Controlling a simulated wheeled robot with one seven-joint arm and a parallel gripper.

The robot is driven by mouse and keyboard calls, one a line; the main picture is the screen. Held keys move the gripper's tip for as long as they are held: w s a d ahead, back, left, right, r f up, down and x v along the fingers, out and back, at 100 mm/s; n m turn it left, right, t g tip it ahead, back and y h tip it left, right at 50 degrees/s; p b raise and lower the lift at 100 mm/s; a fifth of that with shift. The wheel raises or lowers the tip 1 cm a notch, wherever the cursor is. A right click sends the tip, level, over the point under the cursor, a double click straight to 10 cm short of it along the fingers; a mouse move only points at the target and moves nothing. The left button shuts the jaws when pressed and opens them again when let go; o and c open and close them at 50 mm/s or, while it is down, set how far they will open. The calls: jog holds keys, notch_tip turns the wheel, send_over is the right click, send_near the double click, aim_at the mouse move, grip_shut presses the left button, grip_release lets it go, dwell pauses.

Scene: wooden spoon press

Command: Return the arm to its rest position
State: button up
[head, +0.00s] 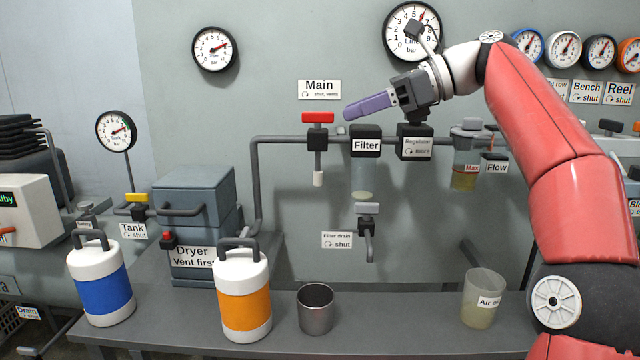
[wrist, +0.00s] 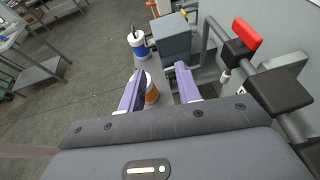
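My arm (head: 575,150) reaches in from the right in the head view, bent at the elbow, with its wrist in front of the wall. My gripper (head: 352,110) has purple fingers pointing left, just right of the red Main valve handle (head: 318,118) and above the Filter block (head: 366,145). The wrist view shows my gripper's fingers (wrist: 160,78) wide apart with nothing held between them. The red handle (wrist: 246,34) also shows there, off to the right of the fingers. I cannot tell from these views how far the fingertips are from the pipework.
The regulator (head: 415,142) sits just below my gripper, and the Line gauge (head: 412,32) is behind my wrist. On the bench (head: 400,335) stand a blue-banded canister (head: 103,290), an orange-banded canister (head: 244,303), a metal cup (head: 315,312) and a clear beaker (head: 482,300).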

jog(key=s+a+f+n+t+h, duration=0.1)
jog(key=s+a+f+n+h, duration=0.25)
jog(key=f, duration=0.35)
jog(key=s+a+f+n+t+h, duration=0.1)
jog(key=s+a+f+n+h, duration=0.25)
jog(key=f, duration=0.35)
jog(key=s+d+f+n+h, duration=0.3)
jog(key=s+d+f+n, duration=0.3)
jog(key=f, duration=0.5)
jog(key=s+d+f+n+t+h, duration=0.1)
jog(key=s+d+f+n+h, duration=0.2)
jog(key=s+d+f+n, duration=0.3)
jog(key=s+d+f, duration=0.3)
jog(key=s+f, duration=0.1)
jog(key=s, duration=0.3)
jog(key=shift+d+f+n, duration=0.35)
jog(key=shift+n, duration=0.05)
